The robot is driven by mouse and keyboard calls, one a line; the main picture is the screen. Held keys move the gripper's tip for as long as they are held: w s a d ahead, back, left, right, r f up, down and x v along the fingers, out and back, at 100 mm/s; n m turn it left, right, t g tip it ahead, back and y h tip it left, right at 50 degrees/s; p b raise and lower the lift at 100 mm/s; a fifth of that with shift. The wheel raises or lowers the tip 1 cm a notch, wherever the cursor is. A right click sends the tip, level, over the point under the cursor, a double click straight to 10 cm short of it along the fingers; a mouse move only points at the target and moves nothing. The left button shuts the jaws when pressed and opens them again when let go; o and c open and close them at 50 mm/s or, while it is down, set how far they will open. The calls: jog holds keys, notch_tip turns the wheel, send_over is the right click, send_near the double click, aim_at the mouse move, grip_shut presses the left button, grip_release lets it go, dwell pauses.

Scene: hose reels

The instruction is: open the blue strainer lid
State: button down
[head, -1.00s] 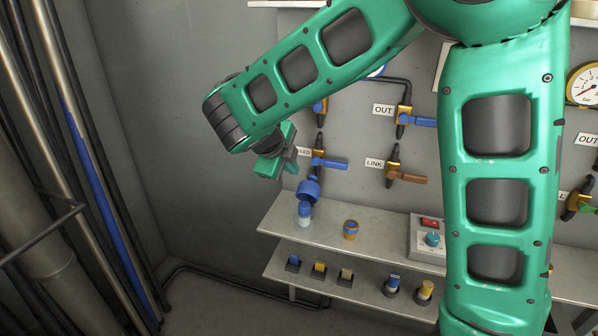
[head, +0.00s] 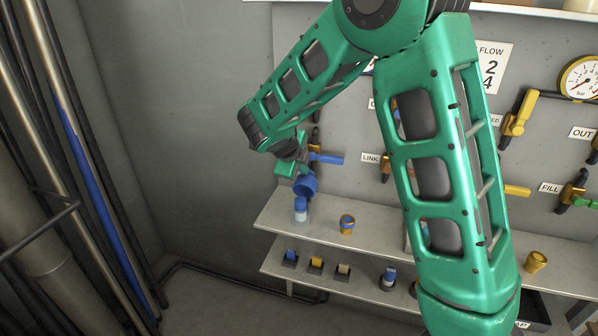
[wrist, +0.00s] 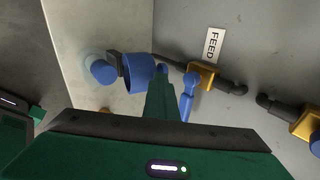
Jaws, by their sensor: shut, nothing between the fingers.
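The blue strainer lid (head: 305,185) is a cup-shaped cap. It stands tilted above a clear strainer body with a blue top (head: 301,206) at the left end of the upper shelf. In the wrist view the lid (wrist: 139,73) shows its open rim side-on, beside the round blue top (wrist: 103,71). My gripper (head: 288,169) is shut and empty, just above and left of the lid in the head view. In the wrist view its dark green fingers (wrist: 162,98) are close beside the lid; whether they touch it I cannot tell.
A blue valve lever (wrist: 187,102) on the FEED valve is close to the right of my fingers. A blue-and-yellow fitting (head: 347,224) stands on the upper shelf (head: 385,238). The lower shelf holds several small fittings.

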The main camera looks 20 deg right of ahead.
jog(key=shift+d+f, duration=0.1)
jog(key=shift+w+d+f+g+y, duration=0.15)
jog(key=shift+w+d+g+y, duration=0.3)
jog(key=shift+w+g, duration=0.15)
jog(key=shift+w+d+f+g+y, duration=0.1)
jog(key=shift+w+d+g+y, duration=0.3)
jog(key=shift+w+g, duration=0.2)
jog(key=shift+w+d+f, duration=0.2)
jog(key=shift+w+d, duration=0.2)
jog(key=shift+w, duration=0.2)
